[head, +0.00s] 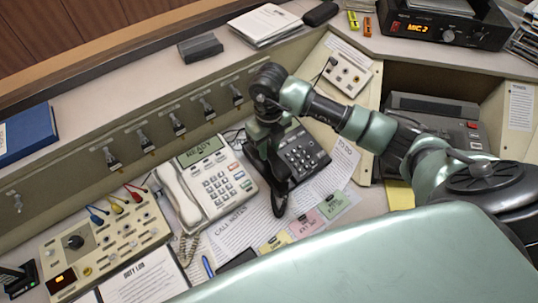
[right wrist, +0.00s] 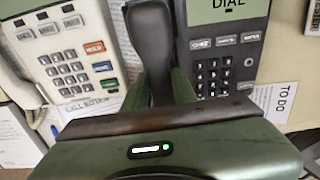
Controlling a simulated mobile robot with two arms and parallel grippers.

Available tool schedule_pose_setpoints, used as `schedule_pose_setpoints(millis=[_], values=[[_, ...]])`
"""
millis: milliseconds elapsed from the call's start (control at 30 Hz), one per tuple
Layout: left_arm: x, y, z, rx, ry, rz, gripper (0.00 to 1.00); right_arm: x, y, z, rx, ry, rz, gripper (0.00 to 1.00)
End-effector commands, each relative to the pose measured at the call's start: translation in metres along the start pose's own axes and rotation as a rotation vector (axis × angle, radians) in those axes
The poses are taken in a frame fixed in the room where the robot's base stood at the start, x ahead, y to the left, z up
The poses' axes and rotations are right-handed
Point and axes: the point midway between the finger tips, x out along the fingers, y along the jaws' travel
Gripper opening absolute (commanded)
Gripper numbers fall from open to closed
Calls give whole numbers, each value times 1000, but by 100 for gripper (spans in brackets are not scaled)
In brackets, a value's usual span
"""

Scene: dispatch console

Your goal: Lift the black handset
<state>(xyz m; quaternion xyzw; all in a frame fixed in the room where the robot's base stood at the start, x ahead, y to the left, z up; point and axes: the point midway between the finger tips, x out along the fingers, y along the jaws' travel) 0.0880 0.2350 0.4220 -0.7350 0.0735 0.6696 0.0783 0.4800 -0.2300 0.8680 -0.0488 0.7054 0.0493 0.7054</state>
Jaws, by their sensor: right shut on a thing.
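The black handset (head: 279,192) is in my right gripper (head: 270,152), over the left side of the black desk phone (head: 306,153). In the right wrist view the handset (right wrist: 150,40) runs up between the two green fingers of the gripper (right wrist: 160,88), which are shut on it. The black phone (right wrist: 226,62) shows DIAL on its display there. How far the handset is above its cradle I cannot tell. My left gripper is not in view.
A white phone (head: 222,177) with its own white handset (head: 178,194) stands close on the left. A switch panel (head: 105,245) with coloured plugs is farther left. Papers and sticky notes (head: 306,224) lie in front. A radio (head: 445,28) stands at the back right.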

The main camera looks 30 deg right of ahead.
Motion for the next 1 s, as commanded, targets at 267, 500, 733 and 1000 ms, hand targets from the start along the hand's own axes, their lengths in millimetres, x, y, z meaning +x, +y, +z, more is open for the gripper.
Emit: schedule_pose_setpoints(millis=[267, 500, 733, 1000], values=[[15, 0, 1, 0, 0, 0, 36, -82, -1, 2, -1, -9, -3, 0], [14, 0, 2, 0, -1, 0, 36, -137, -1, 1, -1, -6, -3, 0], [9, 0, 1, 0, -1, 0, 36, -160, 0, 0, 0, -2, -2, 0], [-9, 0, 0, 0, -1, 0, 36, -183, 0, 0, 1, -1, -1, 0]])
